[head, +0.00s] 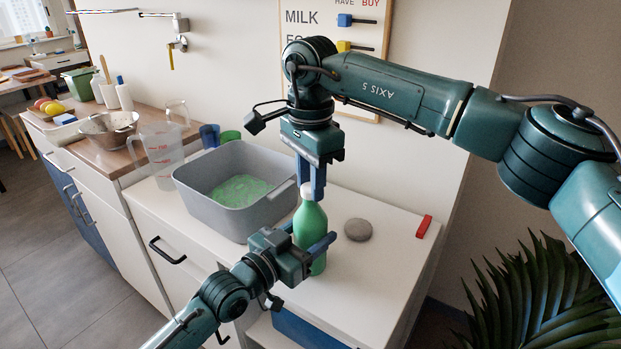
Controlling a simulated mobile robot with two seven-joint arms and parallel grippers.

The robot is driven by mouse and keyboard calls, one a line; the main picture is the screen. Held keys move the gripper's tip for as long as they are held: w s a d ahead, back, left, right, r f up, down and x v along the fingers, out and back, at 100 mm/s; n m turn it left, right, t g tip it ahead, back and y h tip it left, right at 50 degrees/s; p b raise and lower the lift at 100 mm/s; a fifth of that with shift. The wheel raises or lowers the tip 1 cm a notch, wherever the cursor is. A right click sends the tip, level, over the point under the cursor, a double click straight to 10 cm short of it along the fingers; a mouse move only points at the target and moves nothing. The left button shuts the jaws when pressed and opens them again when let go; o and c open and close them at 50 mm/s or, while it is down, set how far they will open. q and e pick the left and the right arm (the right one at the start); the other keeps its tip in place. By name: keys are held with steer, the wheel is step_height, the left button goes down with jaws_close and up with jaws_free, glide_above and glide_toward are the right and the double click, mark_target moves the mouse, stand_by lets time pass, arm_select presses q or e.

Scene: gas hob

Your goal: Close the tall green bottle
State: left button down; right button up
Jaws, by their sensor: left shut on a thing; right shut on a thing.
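The tall green bottle (311,221) stands upright near the front of the white counter. My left gripper (308,238) comes in from the lower left and is shut around the bottle's body. A white cap (306,190) is at the top of the bottle's neck. My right gripper (312,187) points down from above and is shut on the cap. The cap is in line with the neck, but I cannot tell whether it is seated or screwed on. The gripper's fingers hide part of it.
A grey basin (205,199) with green liquid stands left of the bottle. A grey round stone (358,230) and a red block (424,227) lie to the right. The counter's front right is clear.

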jaws_close()
steer(key=m, duration=1)
steer(key=shift+m, duration=0.3)
steer(key=m, duration=1)
steer(key=shift+m, duration=0.4)
steer(key=o, duration=1)
jaws_free()
step_height(320, 180, up, 12)
steer(key=shift+f, duration=0.1)
